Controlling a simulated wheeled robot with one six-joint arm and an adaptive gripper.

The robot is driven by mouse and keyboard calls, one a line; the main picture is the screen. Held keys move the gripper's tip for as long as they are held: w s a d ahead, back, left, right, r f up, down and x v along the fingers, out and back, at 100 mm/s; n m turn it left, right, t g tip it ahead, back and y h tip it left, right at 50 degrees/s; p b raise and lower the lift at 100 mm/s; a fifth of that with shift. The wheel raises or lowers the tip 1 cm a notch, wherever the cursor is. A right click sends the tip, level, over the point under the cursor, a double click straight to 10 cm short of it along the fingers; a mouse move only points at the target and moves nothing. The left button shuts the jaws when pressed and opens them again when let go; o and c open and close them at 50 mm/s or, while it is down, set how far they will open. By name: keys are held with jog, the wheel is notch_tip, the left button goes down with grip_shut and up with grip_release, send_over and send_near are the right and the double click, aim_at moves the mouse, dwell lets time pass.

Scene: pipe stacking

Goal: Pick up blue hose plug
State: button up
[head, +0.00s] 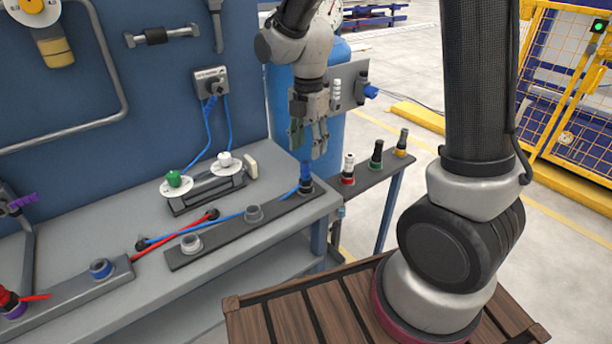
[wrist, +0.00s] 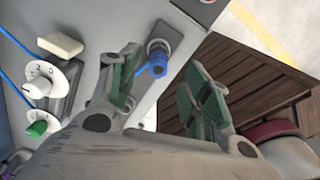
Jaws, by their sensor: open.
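The blue hose plug (head: 306,172) stands upright in a dark socket at the right end of a dark strip (head: 225,239) on the grey bench. A blue hose runs left from it. My gripper (head: 308,143) points down just above the plug in the head view, open and empty. In the wrist view the blue plug (wrist: 155,69) shows beyond and between the green-padded fingers (wrist: 168,88), apart from both. Its lower part and socket lie behind it in that view.
A block with a green knob (head: 174,179) and a white knob (head: 225,160) stands behind. Red, green and yellow plugs stand on a side shelf (head: 372,180) to the right. A blue cylinder (head: 341,123) stands behind my gripper.

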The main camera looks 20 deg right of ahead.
aim_at(306, 163)
jog(key=f, duration=0.4)
jog(key=a+f, duration=0.1)
jog(key=f, duration=0.1)
jog(key=shift+s+f, duration=0.3)
jog(key=shift+f, duration=0.1)
jog(key=shift+c, duration=0.2)
grip_shut()
